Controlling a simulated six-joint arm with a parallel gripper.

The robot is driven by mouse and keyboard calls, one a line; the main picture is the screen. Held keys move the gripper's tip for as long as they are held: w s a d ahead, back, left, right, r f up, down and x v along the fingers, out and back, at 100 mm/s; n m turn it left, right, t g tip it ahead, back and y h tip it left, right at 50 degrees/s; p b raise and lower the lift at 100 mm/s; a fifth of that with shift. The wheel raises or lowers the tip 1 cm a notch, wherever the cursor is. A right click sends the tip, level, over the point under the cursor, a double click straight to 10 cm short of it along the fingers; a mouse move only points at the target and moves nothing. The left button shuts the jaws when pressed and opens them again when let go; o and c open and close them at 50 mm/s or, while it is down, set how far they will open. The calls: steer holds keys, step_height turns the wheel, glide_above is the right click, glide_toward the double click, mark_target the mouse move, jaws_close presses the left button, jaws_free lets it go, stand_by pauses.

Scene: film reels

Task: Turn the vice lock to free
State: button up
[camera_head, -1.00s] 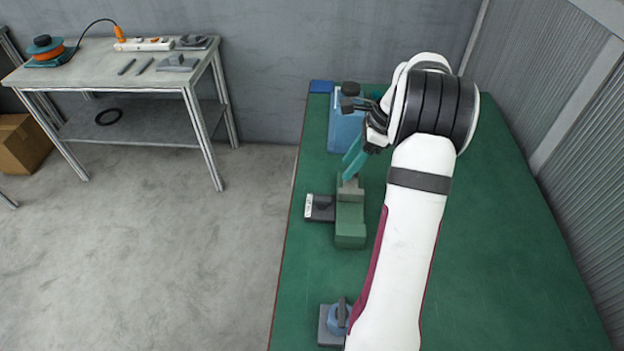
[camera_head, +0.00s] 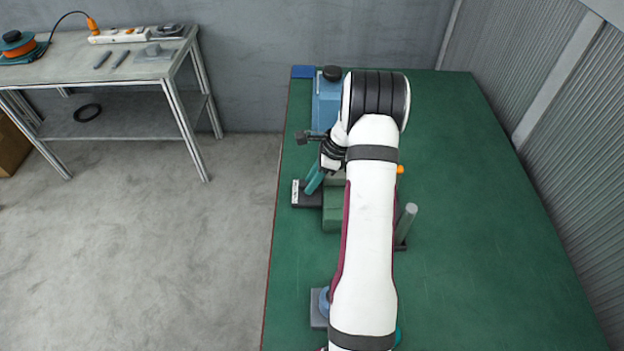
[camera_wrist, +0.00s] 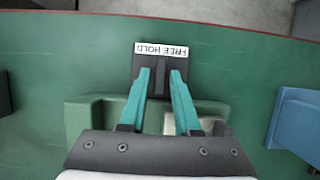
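The green vice (camera_head: 345,215) stands on the green bench, partly hidden by my arm in the head view. It also shows in the wrist view (camera_wrist: 100,118). A dark plate (camera_wrist: 160,66) sticks out from its side, with a white label (camera_wrist: 161,49) reading FREE HOLD, upside down in the wrist view. The plate also shows in the head view (camera_head: 305,198). My gripper (camera_wrist: 160,76) has two teal fingers, apart, reaching over the vice and the plate. Nothing is clearly gripped between them. I cannot make out the lock's lever or its position.
A blue block (camera_wrist: 299,118) stands beyond the vice. A grey post (camera_head: 405,222) rises right of my arm, and a grey-blue fixture (camera_head: 319,305) is at the near left. The right of the green bench (camera_head: 485,220) is clear. A side table (camera_head: 130,68) stands at left.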

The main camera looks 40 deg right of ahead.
jaws_close()
steer(key=shift+n, duration=0.3)
steer(key=n+g, duration=0.1)
steer(key=n, duration=0.1)
steer(key=shift+w+n+y, duration=0.15)
steer(key=shift+n+y, duration=0.25)
steer(key=n+g, duration=0.1)
steer(key=n, duration=0.3)
steer(key=shift+w+d+n+g+y, duration=0.1)
steer(key=shift+w+n+g+y, duration=0.1)
steer(key=shift+n+g+y, duration=0.15)
steer(key=n+g, duration=0.2)
steer(key=n, duration=0.3)
steer(key=shift+w, duration=0.2)
steer(key=shift+w+n+g+h, duration=0.1)
steer(key=shift+n+g+h, duration=0.3)
steer(key=shift+n, duration=0.8)
steer(key=shift+n+g+h, duration=0.25)
steer(key=shift+n+g, duration=0.2)
steer(key=shift+n, duration=0.7)
steer(key=shift+o, duration=1.9)
jaws_free()
